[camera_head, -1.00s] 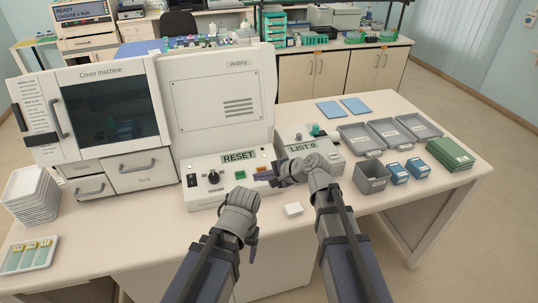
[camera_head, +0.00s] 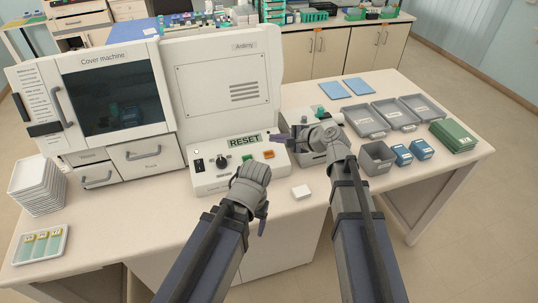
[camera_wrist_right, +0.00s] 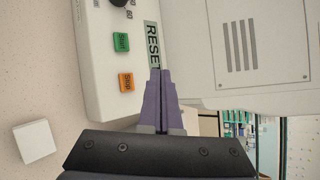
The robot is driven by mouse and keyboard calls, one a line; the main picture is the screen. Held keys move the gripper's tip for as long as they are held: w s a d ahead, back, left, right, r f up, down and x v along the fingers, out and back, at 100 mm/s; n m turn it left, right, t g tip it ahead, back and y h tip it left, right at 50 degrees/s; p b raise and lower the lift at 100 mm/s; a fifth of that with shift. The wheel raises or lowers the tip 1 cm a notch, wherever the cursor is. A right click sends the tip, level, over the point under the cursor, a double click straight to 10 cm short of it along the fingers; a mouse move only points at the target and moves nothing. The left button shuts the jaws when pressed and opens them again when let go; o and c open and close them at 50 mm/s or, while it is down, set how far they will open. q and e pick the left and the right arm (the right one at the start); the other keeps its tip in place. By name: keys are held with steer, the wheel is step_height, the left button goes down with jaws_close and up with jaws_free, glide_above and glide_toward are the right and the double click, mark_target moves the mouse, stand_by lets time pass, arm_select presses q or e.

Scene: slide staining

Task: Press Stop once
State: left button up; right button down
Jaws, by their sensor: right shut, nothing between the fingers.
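The orange Stop button (camera_head: 269,154) is on the sloped front panel of the white machine, right of the green Start button (camera_head: 247,157). In the right wrist view the Stop button (camera_wrist_right: 126,82) and the Start button (camera_wrist_right: 121,43) are both uncovered. The display (camera_head: 245,141) reads RESET. My right gripper (camera_head: 275,137) is shut and empty, just above and right of the Stop button, apart from it in the wrist view (camera_wrist_right: 162,74). My left gripper (camera_head: 262,225) hangs in front of the panel, pointing down; its finger opening is not clear.
The Cover machine (camera_head: 110,95) stands at left, with white trays (camera_head: 38,186) and a slide tray (camera_head: 41,245) beside it. A small white block (camera_head: 301,192) lies in front. Grey bins (camera_head: 378,158), blue boxes and green boxes (camera_head: 453,136) are at right.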

steer(key=b, duration=0.7)
glide_toward(266, 151)
steer(key=shift+a+r+x, duration=0.1)
steer(key=shift+r+x, duration=0.05)
steer(key=shift+x, duration=0.7)
steer(key=shift+a+r+x, duration=0.1)
steer(key=shift+r+x, duration=0.05)
steer(key=shift+x, duration=0.75)
steer(key=shift+a+r+x, duration=0.1)
steer(key=shift+r+x, duration=0.05)
steer(key=shift+x, duration=0.7)
steer(key=shift+w+f+b, duration=0.1)
steer(key=shift+b, duration=0.2)
steer(key=shift+w+f, duration=0.1)
steer(key=shift+f, duration=0.15)
steer(key=shift+w+a+f+b, duration=0.1)
steer(key=shift+f+b, duration=0.25)
steer(key=shift+b, duration=0.25)
steer(key=shift+r, duration=0.15)
steer(key=shift+s+r+p, duration=0.25)
steer(key=shift+r+p, duration=0.35)
steer(key=shift+p, duration=0.15)
steer(key=r+p, duration=0.1)
steer(key=s+r+p, duration=0.1)
steer(key=r+p, duration=0.2)
steer(key=shift+s+d+r+p, duration=0.3)
steer(key=shift+d+r+p, duration=0.05)
